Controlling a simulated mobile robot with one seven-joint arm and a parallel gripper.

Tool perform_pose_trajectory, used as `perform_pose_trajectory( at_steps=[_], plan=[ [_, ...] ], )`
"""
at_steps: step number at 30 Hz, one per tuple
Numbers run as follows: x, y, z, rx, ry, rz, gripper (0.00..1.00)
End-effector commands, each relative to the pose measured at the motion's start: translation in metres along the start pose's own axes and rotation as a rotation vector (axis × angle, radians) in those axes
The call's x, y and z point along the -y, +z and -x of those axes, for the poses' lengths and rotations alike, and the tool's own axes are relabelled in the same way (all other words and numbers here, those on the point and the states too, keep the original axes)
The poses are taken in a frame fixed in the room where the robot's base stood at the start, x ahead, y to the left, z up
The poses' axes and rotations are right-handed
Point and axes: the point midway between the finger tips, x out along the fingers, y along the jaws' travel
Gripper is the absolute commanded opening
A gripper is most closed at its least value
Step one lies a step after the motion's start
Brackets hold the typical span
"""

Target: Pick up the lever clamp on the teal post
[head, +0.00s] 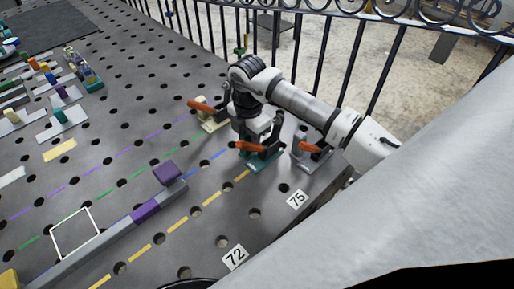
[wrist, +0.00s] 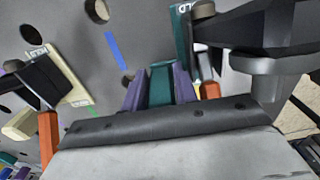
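The lever clamp on the teal post shows its teal base (head: 262,162) and an orange lever (head: 248,147) in the head view, near the right end of the table. My gripper (head: 259,148) is low over it, with its dark fingers spread around the clamp's upper part. In the wrist view a teal piece (wrist: 160,85) flanked by purple sides stands in the lower middle, and a teal labelled plate (wrist: 182,35) shows above it. The fingers look apart there. Whether either finger touches the clamp is hidden.
A beige clamp (head: 213,118) with an orange lever stands close on the left, and a grey clamp (head: 312,155) close on the right. A grey rail with purple blocks (head: 146,211) lies to the front left. A railing (head: 357,60) borders the back.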

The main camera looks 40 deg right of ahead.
Motion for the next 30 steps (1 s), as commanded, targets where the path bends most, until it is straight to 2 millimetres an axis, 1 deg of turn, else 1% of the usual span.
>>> perform_pose_trajectory(
  at_steps=[1, 6, 23, 26, 30],
  plan=[
    [0.000, 0.000, 0.000, 0.000, 0.000, 0.000, 0.22],
    [0.000, 0.000, 0.000, 0.000, 0.000, 0.000, 0.00],
    [0.000, 0.001, 0.004, 0.003, 0.002, 0.000, 0.00],
    [-0.001, 0.001, 0.009, 0.004, 0.002, 0.000, 0.00],
    [-0.001, 0.001, 0.021, 0.005, 0.003, 0.000, 0.00]
  ],
)
